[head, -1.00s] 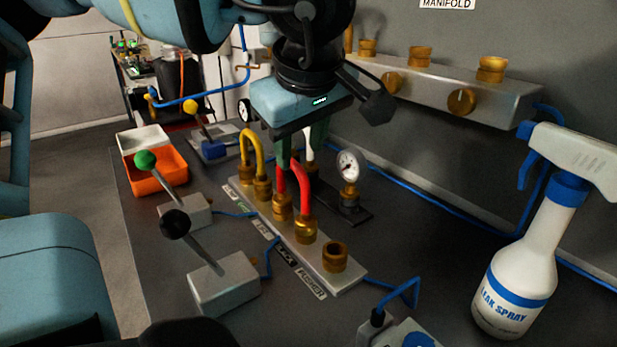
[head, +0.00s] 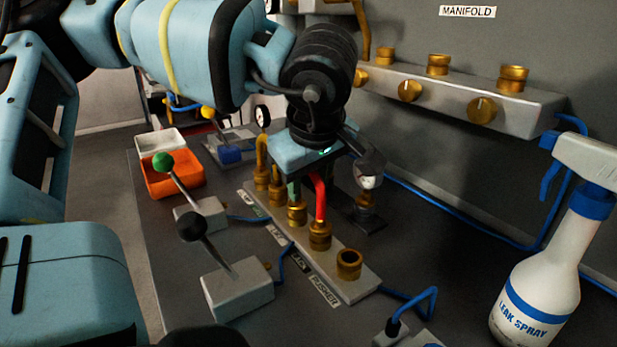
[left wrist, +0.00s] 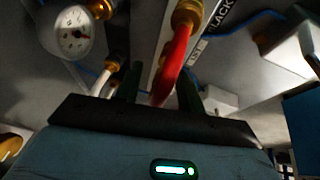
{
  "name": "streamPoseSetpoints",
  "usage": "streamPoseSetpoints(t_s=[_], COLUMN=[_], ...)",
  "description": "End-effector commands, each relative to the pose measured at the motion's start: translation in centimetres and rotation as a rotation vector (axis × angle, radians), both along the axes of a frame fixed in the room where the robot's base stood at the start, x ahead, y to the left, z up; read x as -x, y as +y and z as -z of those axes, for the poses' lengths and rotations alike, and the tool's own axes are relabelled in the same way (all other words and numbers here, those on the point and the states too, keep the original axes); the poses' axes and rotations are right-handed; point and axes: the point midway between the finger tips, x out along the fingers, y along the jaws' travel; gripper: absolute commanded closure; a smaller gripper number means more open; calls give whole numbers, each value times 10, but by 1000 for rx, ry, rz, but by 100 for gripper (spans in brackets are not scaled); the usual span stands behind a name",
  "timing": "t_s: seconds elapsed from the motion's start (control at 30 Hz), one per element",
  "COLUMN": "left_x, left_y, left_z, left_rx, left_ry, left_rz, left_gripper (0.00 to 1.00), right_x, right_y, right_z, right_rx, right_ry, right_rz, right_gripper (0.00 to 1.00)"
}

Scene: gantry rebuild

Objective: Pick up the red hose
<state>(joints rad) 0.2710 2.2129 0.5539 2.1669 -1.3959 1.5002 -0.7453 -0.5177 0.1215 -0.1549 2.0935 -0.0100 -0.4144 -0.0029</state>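The red hose (head: 321,200) rises from a brass fitting on the silver strip in the head view. Its upper arch is hidden under my left gripper (head: 306,185). In the left wrist view the red hose (left wrist: 174,66) passes between the two dark green fingers of my left gripper (left wrist: 161,92). The fingers stand apart on either side of it, with a gap showing on the left side. The hose still runs into its brass fitting (left wrist: 187,14). My right gripper is in neither view.
A pressure gauge (left wrist: 73,32) and a white hose (left wrist: 103,78) are close beside the gripper. A yellow hose (head: 262,148) stands behind. Levers with black (head: 191,227) and green (head: 162,161) knobs are left; a leak spray bottle (head: 540,275) is right. The manifold (head: 450,95) lines the wall.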

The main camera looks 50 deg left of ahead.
Motion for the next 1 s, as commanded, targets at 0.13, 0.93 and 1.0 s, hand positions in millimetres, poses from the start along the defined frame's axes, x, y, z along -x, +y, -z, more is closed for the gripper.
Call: streamPoseSetpoints(t_s=[0.13,0.93,1.0], left_x=[0,-1,-1], left_y=[0,0,0], left_z=[0,-14,-26], left_rx=[0,-2,-2], left_ry=[-1,-6,-7], left_rz=[0,0,-1], left_gripper=[61,100,100], right_x=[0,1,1], right_y=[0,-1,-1], right_z=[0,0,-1], right_rx=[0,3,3], right_ry=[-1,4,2], right_rz=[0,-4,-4], right_gripper=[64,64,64])
